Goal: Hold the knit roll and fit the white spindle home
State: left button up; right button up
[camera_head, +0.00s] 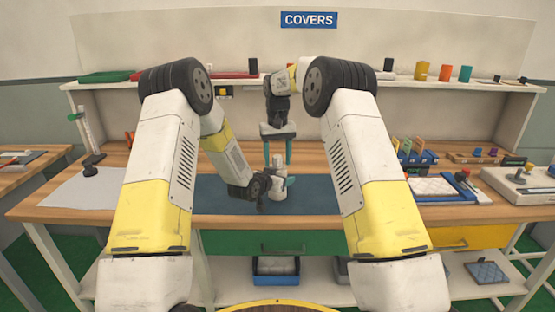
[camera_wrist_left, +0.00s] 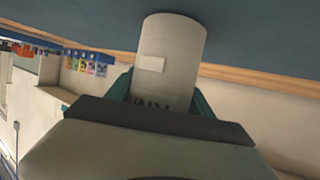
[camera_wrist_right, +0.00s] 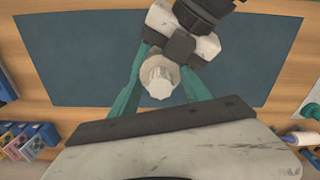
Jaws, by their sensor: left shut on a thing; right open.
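The knit roll is a white cylinder in the left wrist view (camera_wrist_left: 172,45), with part of a printed word on its side. My left gripper (camera_head: 279,183) is shut on it, and it stands upright over the dark mat. The white spindle (camera_wrist_right: 158,78) has a pale faceted end and shows at the top of the roll; how deep it sits cannot be told. My right gripper (camera_wrist_right: 160,92) is open, its teal fingers pointing down on either side of the spindle, apparently clear of it. In the head view its fingers (camera_head: 278,153) are just above the roll.
The dark blue mat (camera_head: 320,197) covers the middle of the wooden bench. A pale sheet (camera_head: 75,190) lies at left. A blue tray with a quilted pad (camera_head: 432,187) and a grey device (camera_head: 525,184) stand at right.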

notch_tip(320, 180, up, 12)
dwell(0.4)
pick_arm(q)
jog(key=o, duration=1.3)
jog(key=shift+o, duration=0.2)
